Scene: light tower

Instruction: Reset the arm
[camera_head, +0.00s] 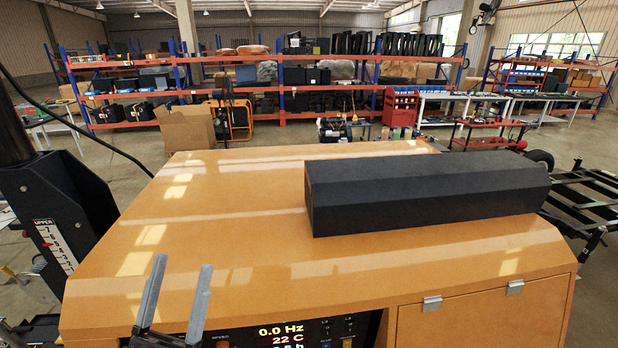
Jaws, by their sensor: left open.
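My left gripper (178,292) shows at the lower left of the head view, in front of the front edge of an orange-topped cabinet (230,215). Its two grey fingers point up and stand apart, with nothing between them. Its arm is mostly out of the picture at the bottom. My right gripper is not in the picture. A long dark grey box-shaped bar (430,190) lies on the right part of the cabinet top, apart from my left gripper.
A lit display panel (285,333) is set in the cabinet front, just right of the gripper. A black post with a scale (50,215) stands at the left. A black metal frame (588,195) is at the right. The left part of the cabinet top is clear.

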